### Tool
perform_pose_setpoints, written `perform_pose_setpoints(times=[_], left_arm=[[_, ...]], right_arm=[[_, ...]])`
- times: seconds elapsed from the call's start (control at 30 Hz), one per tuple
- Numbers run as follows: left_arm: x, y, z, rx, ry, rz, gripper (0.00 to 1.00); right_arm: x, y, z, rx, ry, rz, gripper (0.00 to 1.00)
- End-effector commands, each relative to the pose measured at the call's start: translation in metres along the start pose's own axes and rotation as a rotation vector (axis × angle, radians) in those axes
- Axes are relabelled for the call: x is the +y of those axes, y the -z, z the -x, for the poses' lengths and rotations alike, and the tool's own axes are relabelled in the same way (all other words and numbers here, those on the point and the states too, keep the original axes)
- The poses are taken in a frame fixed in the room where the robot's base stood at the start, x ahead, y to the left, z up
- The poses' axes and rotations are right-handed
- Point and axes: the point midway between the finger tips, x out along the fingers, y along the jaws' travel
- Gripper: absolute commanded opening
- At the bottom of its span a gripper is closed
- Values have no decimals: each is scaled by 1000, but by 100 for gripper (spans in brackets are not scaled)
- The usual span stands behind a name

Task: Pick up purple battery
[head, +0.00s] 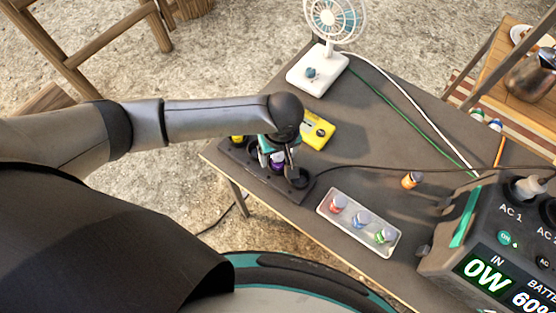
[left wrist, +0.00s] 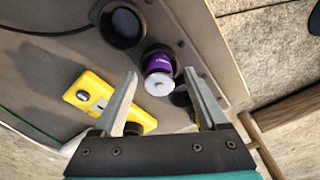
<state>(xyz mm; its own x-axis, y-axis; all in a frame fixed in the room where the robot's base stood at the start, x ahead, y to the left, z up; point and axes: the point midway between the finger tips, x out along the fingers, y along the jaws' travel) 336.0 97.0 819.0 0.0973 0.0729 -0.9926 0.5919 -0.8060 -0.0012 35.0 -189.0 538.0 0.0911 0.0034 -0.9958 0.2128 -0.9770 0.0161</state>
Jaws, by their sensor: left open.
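The purple battery (left wrist: 159,72) stands in a dark charger block (head: 262,183), its pale end toward the left wrist camera. It also shows in the head view (head: 277,161), partly covered by my left gripper. My left gripper (head: 285,170) is above the block; in the left wrist view (left wrist: 162,82) its two fingers are open, and the battery shows between and beyond their tips. I cannot tell whether a finger touches it. My right gripper is not in view.
A yellow device (head: 316,130) lies beside the block. A white tray (head: 348,236) holds red, blue and green batteries. An orange battery (head: 411,180) is on the table near the power station (head: 480,240). A fan (head: 325,55) stands at the back; cables cross the table.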

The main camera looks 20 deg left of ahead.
Motion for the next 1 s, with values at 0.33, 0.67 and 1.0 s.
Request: perform_pose_setpoints(times=[0.33, 0.67, 1.0], left_arm=[[0, 0, -2, 0, -1, -1, 66], [0, 0, -2, 0, -1, -1, 29], [0, 0, -2, -1, -1, -1, 0]], right_arm=[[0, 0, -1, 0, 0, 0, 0], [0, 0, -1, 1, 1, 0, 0], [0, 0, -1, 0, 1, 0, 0]])
